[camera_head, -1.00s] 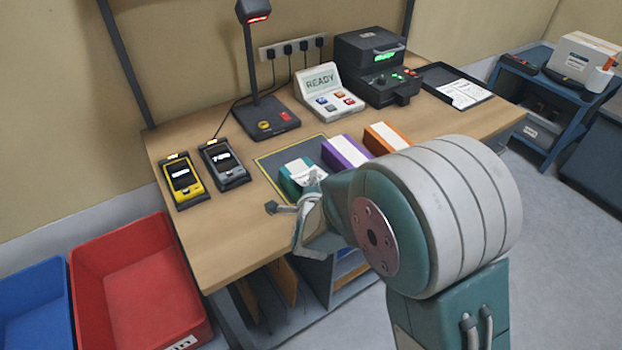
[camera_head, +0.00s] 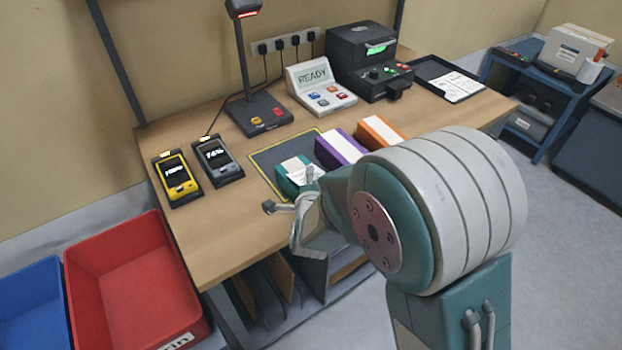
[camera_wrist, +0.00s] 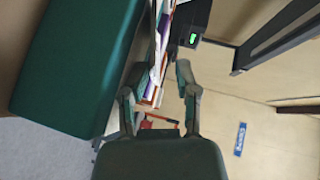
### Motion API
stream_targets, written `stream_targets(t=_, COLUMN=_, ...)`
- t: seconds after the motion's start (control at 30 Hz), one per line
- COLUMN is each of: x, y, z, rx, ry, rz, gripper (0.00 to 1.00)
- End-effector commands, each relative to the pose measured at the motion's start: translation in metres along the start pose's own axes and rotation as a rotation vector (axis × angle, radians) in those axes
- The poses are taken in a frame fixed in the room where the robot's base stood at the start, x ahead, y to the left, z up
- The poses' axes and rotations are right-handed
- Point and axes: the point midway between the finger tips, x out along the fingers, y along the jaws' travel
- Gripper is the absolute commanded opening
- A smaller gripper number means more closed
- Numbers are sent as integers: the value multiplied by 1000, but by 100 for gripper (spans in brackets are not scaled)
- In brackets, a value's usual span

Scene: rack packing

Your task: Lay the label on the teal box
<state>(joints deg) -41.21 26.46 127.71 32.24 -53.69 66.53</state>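The teal box (camera_head: 287,186) stands on the dark mat near the table's front edge in the head view. A white patch (camera_head: 297,168) shows on its top, partly behind a finger; I cannot tell whether it is the label or part of the box. My gripper (camera_head: 289,190) is at the front of this box, its two fingers spread. In the wrist view my gripper (camera_wrist: 162,72) shows its fingers apart with nothing clearly between them. A large teal surface fills the upper left there; I cannot tell what it is.
A purple-and-white box (camera_head: 338,149) and an orange-and-white box (camera_head: 379,133) stand right of the teal box. Two handheld devices lie left, yellow (camera_head: 177,180) and grey (camera_head: 219,162). The dark tray (camera_head: 432,75) holds white paper. A red bin (camera_head: 130,280) stands below left.

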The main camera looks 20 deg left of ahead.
Motion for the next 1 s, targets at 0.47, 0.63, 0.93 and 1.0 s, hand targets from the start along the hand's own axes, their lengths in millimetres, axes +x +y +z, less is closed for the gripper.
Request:
stream_targets(t=0.47, x=-44, y=7, z=2, rx=-5, ry=-6, rz=18, gripper=71)
stream_targets(t=0.63, x=-80, y=4, z=2, rx=-4, ry=-6, rz=11, gripper=71)
stream_targets(t=0.93, x=-118, y=2, z=1, rx=-1, ry=-1, rz=4, gripper=71)
stream_targets(t=1.0, x=-120, y=2, z=1, rx=-2, ry=0, rz=4, gripper=71)
